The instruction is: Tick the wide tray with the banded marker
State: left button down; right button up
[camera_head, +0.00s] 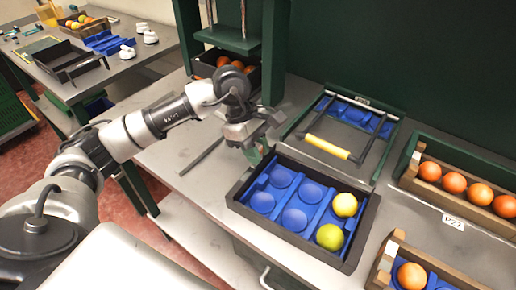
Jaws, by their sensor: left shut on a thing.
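My left gripper (252,146) is above the table, just behind the back left corner of a black tray with a blue insert (238,205). It is shut on a small greenish thing (254,156), mostly hidden by the fingers; I cannot tell whether this is the banded marker or see any bands. The tray's insert has several round hollows. A yellow fruit (344,205) and a yellow-green fruit (330,237) sit in its right side. I cannot tell for sure which tray is the wide one. My right gripper is not in view.
A frame with a yellow handle (327,147) stands behind the tray. Wooden crates with oranges are at right (453,183) and front right (411,276). A dark crate of oranges (224,62) stands behind my gripper. A grey-green strip (201,157) lies left. Another table (130,65) is far left.

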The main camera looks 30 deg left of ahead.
pick_arm(q)
jog(key=shift+s, duration=0.15)
dwell(0.3)
jog(key=shift+r+p, duration=1.65)
jog(key=shift+r, duration=1.9)
jog(key=shift+f, duration=0.1)
